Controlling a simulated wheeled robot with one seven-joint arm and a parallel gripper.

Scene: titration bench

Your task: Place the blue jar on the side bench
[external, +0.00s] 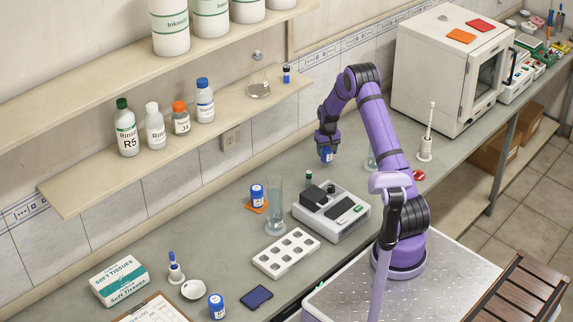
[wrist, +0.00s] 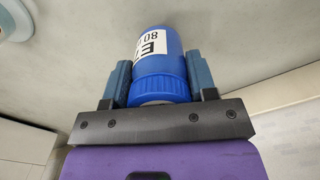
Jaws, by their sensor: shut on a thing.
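My gripper (external: 326,146) is shut on a blue jar (external: 327,156) and holds it above the grey worktop, left of my arm's upright link. In the wrist view the blue jar (wrist: 158,58) sits between the two fingers, with its ridged blue cap near the palm and a white label with black letters. A slatted brown wooden bench (external: 520,300) stands at the lower right, apart from the worktop. I cannot tell whether it is the side bench.
Another blue jar (external: 257,194) stands on an orange mat, and one more (external: 217,306) stands at the front. A glass cylinder (external: 275,208), a grey instrument (external: 332,212) and a white rack (external: 286,252) stand nearby. A white oven (external: 445,70) is at the back right.

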